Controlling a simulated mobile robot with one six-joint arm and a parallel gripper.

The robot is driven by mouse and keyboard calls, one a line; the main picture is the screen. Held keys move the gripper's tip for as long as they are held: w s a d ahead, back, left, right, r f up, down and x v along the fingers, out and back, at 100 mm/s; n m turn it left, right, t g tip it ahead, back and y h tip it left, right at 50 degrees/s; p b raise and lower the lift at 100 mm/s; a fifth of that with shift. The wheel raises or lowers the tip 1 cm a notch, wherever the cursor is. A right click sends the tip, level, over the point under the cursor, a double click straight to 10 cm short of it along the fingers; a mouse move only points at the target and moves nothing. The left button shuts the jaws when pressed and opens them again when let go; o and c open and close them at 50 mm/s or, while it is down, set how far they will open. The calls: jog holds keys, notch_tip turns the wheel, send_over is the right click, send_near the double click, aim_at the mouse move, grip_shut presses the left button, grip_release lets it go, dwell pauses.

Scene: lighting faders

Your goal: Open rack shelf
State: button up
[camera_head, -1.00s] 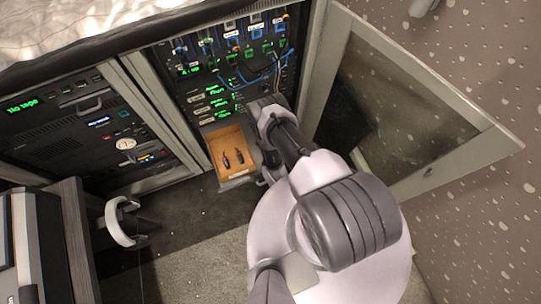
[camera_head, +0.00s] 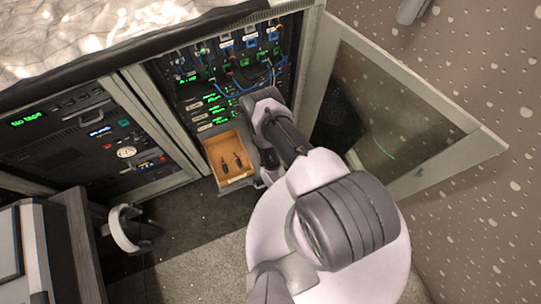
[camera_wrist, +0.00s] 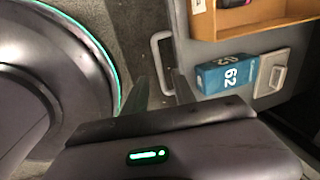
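The equipment rack (camera_head: 215,85) stands open in the head view, with lit panels and blue cables. Low in it, a wooden tray (camera_head: 215,151) is out at the front and holds two dark objects. The wrist view shows the tray (camera_wrist: 285,22) at upper right. My arm hides the gripper in the head view.
The rack's glass door (camera_head: 395,110) is swung open to the right. A second rack (camera_head: 90,140) stands at left. A white and dark curved object (camera_head: 125,228) is on the floor, near a cabinet (camera_head: 80,245). A round dark body with a green rim (camera_wrist: 50,90) fills the wrist view's left.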

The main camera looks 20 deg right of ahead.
notch_tip(320, 180, up, 12)
jog(key=s+p, duration=0.2)
jog(key=p, duration=0.2)
jog(key=shift+f+p, duration=0.25)
jog(key=shift+p, duration=0.05)
jog(key=shift+s, duration=0.1)
